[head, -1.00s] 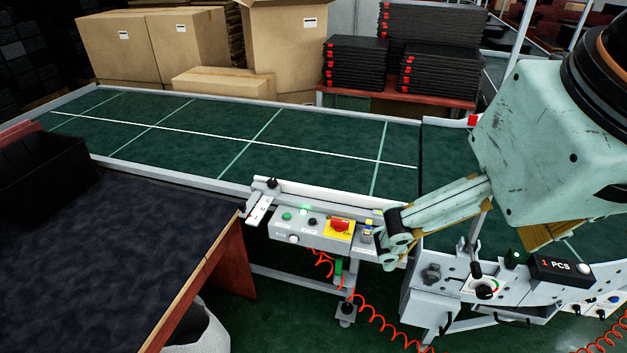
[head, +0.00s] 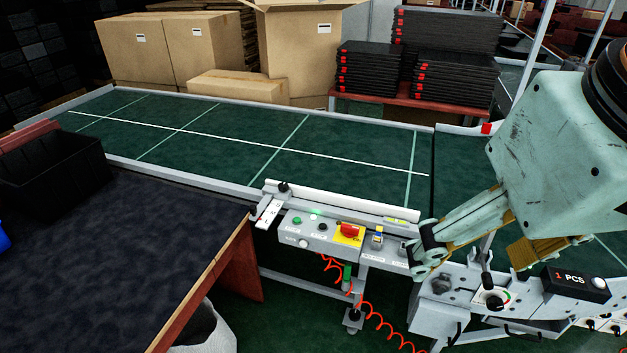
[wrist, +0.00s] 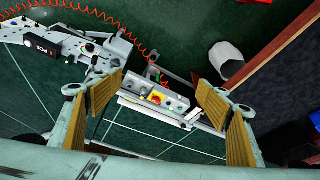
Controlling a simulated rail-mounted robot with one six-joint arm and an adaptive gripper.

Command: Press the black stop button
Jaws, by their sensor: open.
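The black stop button (head: 322,227) is a small round knob on the grey control panel (head: 330,246), between a green button (head: 297,220) and a red switch on a yellow plate (head: 350,231). My gripper (head: 478,256) is open and empty, to the right of the button in the head view, with one fingertip near the panel's right end. In the wrist view the panel (wrist: 178,104) lies between the open fingers of my gripper (wrist: 155,97), farther off. The black button is too small to make out surely there.
The green conveyor (head: 225,135) runs behind the panel. A dark table (head: 130,225) with a black bin (head: 55,180) is at left. A second control box with a "1 PCS" display (head: 570,280) is below my gripper. An orange coiled hose (head: 375,320) hangs below the panel.

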